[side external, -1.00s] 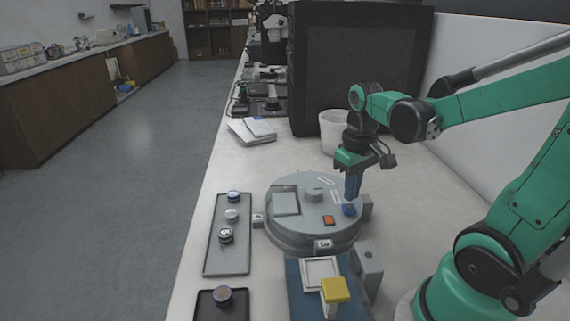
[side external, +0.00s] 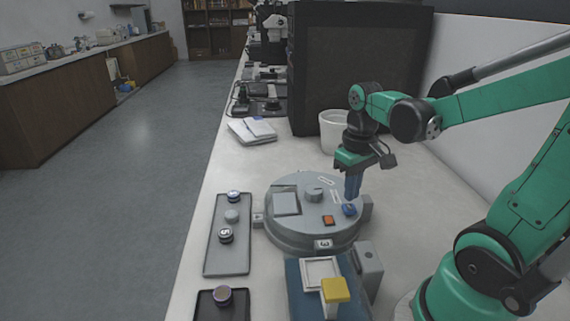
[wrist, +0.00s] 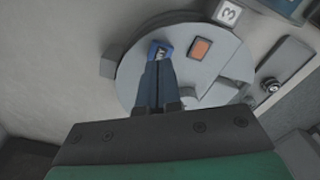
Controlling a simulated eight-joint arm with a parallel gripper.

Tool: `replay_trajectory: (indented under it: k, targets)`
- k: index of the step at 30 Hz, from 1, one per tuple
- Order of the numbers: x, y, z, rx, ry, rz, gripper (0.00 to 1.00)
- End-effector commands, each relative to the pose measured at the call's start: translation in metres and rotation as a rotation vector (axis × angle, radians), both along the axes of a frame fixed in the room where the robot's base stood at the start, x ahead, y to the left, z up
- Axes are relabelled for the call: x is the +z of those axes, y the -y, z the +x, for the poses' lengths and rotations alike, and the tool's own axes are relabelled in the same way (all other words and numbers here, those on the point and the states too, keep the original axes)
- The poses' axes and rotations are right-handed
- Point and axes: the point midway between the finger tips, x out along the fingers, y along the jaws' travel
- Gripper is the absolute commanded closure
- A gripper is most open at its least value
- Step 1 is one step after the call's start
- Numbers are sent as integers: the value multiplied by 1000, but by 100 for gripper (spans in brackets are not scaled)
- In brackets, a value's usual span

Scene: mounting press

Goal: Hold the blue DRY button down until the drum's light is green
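The round grey drum (side external: 284,236) stands on the white bench. The blue button (side external: 349,210) is on its top near the right edge, and also shows in the wrist view (wrist: 166,46). My gripper (side external: 351,198) points down with its blue fingers together and empty, the tips right at the button. They partly cover it in the wrist view, and I cannot tell whether it is pressed. An orange-red square (side external: 328,220) is beside the button on the drum's top, also in the wrist view (wrist: 200,48). I see no green light.
A grey knob (side external: 313,194) and a square panel (side external: 286,204) are on the drum's top. A grey tray (side external: 226,262) with several round pieces lies to the left. A blue stand with a yellow block (side external: 335,290) is in front. A white bucket (side external: 333,133) stands behind.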

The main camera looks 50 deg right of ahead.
Motion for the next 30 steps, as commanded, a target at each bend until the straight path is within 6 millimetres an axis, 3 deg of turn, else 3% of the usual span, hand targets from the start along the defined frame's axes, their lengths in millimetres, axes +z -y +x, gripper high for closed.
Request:
replay_trajectory:
  k: [17, 30]
  targets:
    - [0, 0, 0, 0, 0, 0, 100]
    - [-14, 0, 0, 0, 0, 0, 100]
